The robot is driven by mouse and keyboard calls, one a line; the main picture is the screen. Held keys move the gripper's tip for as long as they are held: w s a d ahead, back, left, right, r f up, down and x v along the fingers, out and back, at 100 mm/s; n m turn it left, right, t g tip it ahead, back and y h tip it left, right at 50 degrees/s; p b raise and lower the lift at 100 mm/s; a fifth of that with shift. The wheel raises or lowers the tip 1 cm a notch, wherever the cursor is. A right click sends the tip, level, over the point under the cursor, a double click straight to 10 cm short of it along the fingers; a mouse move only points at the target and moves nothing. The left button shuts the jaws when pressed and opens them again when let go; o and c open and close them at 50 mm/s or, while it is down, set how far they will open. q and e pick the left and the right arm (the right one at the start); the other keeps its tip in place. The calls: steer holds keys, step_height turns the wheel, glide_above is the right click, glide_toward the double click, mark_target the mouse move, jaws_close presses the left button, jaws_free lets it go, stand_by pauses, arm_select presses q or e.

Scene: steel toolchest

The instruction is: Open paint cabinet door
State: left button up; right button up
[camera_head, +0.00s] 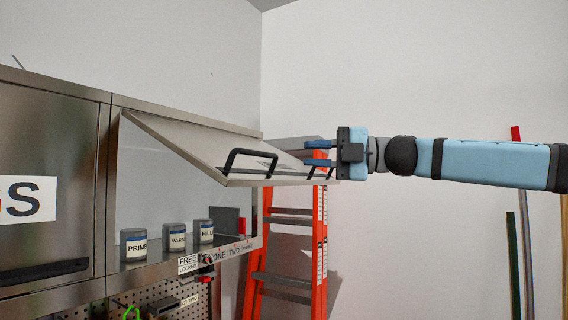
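The paint cabinet door (200,142) is a steel flap hinged along its top edge. It is swung up and outward, so the cabinet's inside shows below it. A black handle (250,155) sits near its lower edge at the left, and another dark handle part shows near its right end. My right gripper (312,153) comes in from the right at the door's right end. Its two blue fingers are apart, with no object seen between them. I cannot tell whether they touch the door. My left gripper is not in view.
Paint cans (134,245) stand on the cabinet floor. A closed steel cabinet (48,150) is on the left. A selector knob (208,259) sits below the opening. An orange ladder (320,240) leans behind my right gripper. Coloured poles (525,230) stand at the right wall.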

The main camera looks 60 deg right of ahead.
steer(key=shift+v, duration=1.45)
